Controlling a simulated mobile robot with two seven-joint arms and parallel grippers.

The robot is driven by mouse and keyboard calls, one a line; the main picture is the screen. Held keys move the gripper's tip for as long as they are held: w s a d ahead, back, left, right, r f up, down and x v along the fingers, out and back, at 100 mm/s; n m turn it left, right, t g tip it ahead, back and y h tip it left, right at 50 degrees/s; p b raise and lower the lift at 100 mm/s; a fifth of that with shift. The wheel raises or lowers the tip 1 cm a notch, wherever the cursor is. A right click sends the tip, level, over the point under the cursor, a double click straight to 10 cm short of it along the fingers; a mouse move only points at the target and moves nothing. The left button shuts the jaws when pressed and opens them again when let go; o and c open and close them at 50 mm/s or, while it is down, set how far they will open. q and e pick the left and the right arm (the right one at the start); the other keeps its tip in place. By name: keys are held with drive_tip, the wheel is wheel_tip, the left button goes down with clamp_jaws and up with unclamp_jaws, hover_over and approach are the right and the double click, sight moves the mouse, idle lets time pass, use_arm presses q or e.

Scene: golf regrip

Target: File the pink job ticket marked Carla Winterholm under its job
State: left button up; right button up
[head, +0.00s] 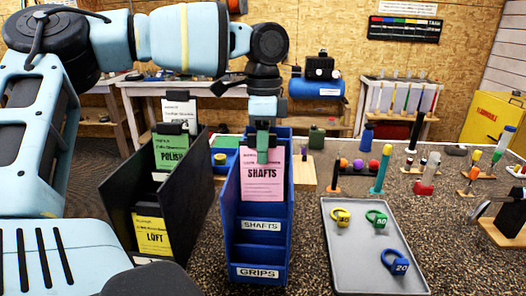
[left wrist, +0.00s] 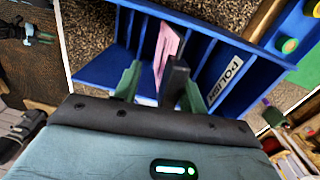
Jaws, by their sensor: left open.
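The pink job ticket (head: 262,176), printed SHAFTS, stands upright at the blue sorter (head: 228,205), behind the label SHAFTS (head: 261,225). The label GRIPS (head: 258,272) is on the front step. The name on the ticket is too small to read. My left gripper (head: 263,148) is at the ticket's top edge. In the left wrist view, the fingers of my left gripper (left wrist: 160,82) are apart, with the pink ticket (left wrist: 167,46) and its dark clip (left wrist: 177,76) between them. The ticket's lower edge is hidden. My right gripper is not in view.
A black holder (head: 128,205) left of the sorter carries yellow (head: 152,233), green (head: 171,153) and white (head: 180,110) tickets. A grey tray (head: 350,270) with several coloured weights lies to the right. Several stands and bottles occupy the bench's right side.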

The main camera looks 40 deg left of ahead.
use_arm(q)
drive_tip(key=shift+w+r, duration=0.1)
drive_tip(key=shift+r, duration=3)
